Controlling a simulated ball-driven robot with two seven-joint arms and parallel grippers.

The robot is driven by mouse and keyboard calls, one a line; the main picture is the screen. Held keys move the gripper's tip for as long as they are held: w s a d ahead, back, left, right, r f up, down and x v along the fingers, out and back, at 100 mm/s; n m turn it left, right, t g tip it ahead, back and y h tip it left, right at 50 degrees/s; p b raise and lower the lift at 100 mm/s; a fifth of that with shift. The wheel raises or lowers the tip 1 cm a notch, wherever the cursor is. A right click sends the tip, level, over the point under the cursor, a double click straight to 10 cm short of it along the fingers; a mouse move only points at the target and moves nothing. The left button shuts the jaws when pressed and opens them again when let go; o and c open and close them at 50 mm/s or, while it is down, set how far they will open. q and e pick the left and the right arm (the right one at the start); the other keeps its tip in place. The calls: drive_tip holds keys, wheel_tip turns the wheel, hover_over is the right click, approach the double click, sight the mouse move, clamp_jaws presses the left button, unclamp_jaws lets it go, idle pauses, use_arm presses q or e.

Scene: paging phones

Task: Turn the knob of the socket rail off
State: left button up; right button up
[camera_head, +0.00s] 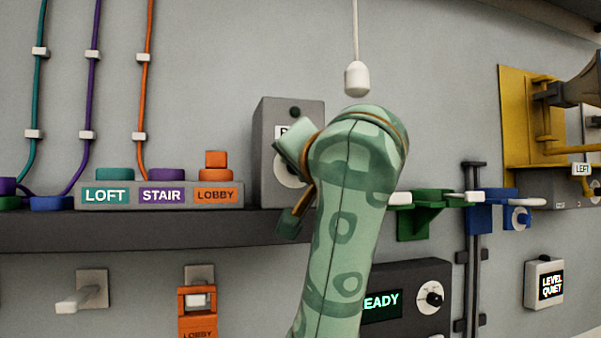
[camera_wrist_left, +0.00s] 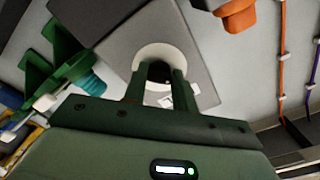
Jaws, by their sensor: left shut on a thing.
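In the left wrist view, the gripper's two green fingers (camera_wrist_left: 157,80) are shut on a dark knob (camera_wrist_left: 158,70) in the middle of the white disc (camera_wrist_left: 180,52). The knob's turn position is hidden between the fingers. My right gripper is not in view.
A panel with LOFT, STAIR and LOBBY labels (camera_head: 160,196) sits left of the box on the dark shelf (camera_head: 120,232). A white pull (camera_head: 357,78) hangs above my wrist. A box reading "EADY" (camera_head: 408,275) with its own knob (camera_head: 432,296) is right of my arm. Green (camera_head: 425,205) and blue brackets (camera_head: 480,215) stand farther right.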

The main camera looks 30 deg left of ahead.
use_arm(q)
drive_tip(key=shift+o, duration=0.2)
drive_tip(key=shift+w+f, duration=0.1)
drive_tip(key=shift+f, duration=0.05)
drive_tip(key=o, duration=1)
drive_tip(key=shift+c, duration=0.2)
drive_tip(key=v, duration=1.6)
drive_tip(key=shift+d, duration=0.2)
